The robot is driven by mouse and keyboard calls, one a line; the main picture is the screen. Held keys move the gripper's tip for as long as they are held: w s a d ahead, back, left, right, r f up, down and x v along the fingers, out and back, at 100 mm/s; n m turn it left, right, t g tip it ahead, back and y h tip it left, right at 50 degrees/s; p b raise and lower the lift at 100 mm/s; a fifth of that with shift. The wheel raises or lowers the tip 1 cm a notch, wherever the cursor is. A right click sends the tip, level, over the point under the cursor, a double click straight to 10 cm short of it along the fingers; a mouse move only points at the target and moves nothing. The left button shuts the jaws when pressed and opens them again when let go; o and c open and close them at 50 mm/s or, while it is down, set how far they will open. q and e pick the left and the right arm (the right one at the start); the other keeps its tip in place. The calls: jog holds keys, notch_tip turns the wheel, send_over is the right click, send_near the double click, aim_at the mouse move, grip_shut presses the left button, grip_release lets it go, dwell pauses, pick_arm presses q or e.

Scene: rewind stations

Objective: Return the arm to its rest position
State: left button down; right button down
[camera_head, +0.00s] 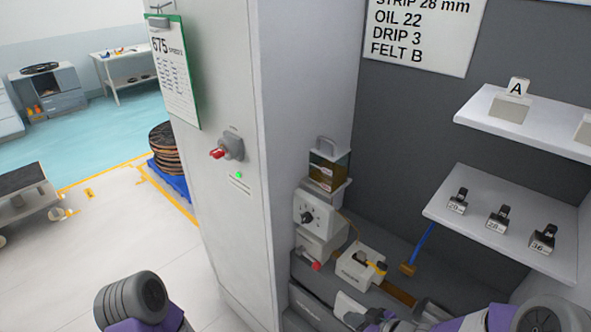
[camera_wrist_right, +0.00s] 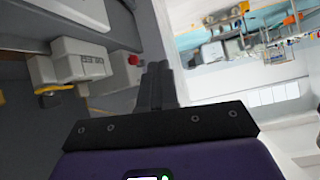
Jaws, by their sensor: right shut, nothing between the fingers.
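My right gripper (camera_wrist_right: 155,75) shows in the wrist view with its two dark fingers together and nothing between them. In the head view my right arm comes in along the bottom right edge, in front of the rewind station, and the gripper end is only partly visible there. A white box with a red knob (camera_head: 316,266) stands in the station bay, and a red knob (camera_wrist_right: 134,60) also shows beside the fingers in the wrist view. Part of my left arm shows at the bottom left of the head view; its gripper is out of the picture.
A tall grey cabinet (camera_head: 285,130) with a red switch (camera_head: 218,153) stands left of the bay. Shelves (camera_head: 480,225) with small numbered blocks project at the right. A block with a yellow part (camera_head: 360,264) and a blue-handled brush (camera_head: 424,242) are in the bay. Open floor lies left.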

jog(key=s+a+f+m+g+h, duration=0.1)
jog(key=s+f+m+g, duration=0.1)
jog(key=s+f, duration=0.3)
jog(key=s+a+f+m+g+h+b, duration=0.1)
jog(key=s+a+f+m+g, duration=0.1)
jog(key=f, duration=0.8)
jog(key=s+a+f+m+g+h+b, duration=0.1)
jog(key=s+a+f+m+g, duration=0.1)
jog(key=s+f+m, duration=0.3)
jog(key=s+f+g, duration=0.1)
jog(key=s+f, duration=0.1)
jog(key=s, duration=0.1)
jog(key=shift+s+a+f+m, duration=0.15)
jog(key=shift+s+f+m, duration=0.15)
jog(key=shift+s+f, duration=0.05)
